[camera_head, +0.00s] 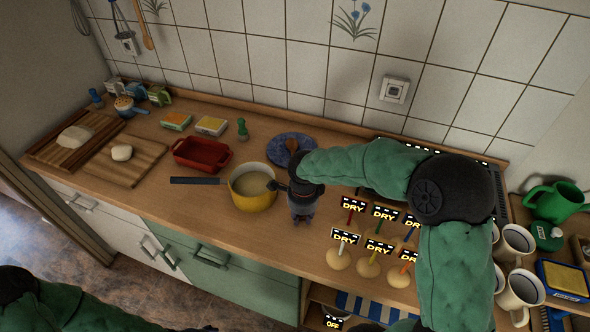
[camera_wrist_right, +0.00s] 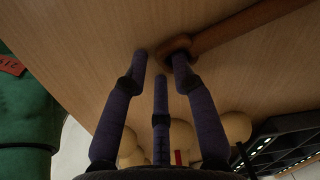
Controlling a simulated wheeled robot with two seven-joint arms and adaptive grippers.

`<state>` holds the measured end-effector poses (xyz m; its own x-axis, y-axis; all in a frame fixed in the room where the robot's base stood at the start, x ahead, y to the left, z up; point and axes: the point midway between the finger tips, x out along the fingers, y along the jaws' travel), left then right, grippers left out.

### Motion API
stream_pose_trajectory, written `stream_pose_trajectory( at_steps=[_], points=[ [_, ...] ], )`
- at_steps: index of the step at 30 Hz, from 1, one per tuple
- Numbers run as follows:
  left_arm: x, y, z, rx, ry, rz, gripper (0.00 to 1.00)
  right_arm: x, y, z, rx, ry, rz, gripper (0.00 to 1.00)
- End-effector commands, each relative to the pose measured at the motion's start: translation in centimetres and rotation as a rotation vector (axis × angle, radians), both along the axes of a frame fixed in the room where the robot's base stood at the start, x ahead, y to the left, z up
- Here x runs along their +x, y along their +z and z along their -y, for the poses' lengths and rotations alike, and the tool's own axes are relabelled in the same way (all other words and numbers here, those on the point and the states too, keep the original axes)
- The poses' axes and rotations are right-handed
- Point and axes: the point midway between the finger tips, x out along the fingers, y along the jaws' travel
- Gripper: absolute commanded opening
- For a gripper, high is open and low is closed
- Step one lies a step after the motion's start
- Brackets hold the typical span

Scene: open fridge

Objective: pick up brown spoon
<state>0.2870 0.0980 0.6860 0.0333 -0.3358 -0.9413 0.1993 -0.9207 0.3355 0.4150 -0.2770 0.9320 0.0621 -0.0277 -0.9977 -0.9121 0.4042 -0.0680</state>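The brown spoon's visible end (camera_head: 291,146) lies at the blue plate (camera_head: 278,150) near the back of the counter. In the right wrist view, a long brown piece with a rounded end (camera_wrist_right: 225,33), which looks like the spoon's handle, runs toward the upper right. My right gripper (camera_head: 301,214) points down just in front of the plate and hides part of the area. In the right wrist view its fingers (camera_wrist_right: 160,66) are spread, and one fingertip overlaps the rounded end; contact is unclear. No hold shows. My left gripper is out of view.
A yellow pot (camera_head: 254,200) stands close left of the right gripper, its dark handle pointing left. A red dish (camera_head: 202,155) is farther left. Mugs (camera_head: 515,240) stand at far right.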

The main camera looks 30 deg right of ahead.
Motion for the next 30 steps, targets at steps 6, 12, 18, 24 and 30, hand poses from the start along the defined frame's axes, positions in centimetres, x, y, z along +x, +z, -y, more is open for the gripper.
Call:
stream_pose_trajectory(
  at_steps=[6,12,18,24,30],
  points=[
    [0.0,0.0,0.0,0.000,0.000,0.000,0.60,0.1,-0.1,0.0,-0.001,0.000,0.002,0.27],
    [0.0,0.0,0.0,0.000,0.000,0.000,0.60,0.1,-0.1,0.0,-0.001,0.000,0.002,0.00],
    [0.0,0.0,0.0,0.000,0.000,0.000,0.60,0.1,-0.1,0.0,-0.001,0.000,0.002,0.00],
    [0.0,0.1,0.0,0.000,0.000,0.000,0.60,0.1,0.3,0.0,0.000,0.000,0.003,0.00],
    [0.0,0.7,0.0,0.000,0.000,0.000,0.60,0.1,2.2,0.1,-0.002,0.000,0.004,0.00]
  ],
)
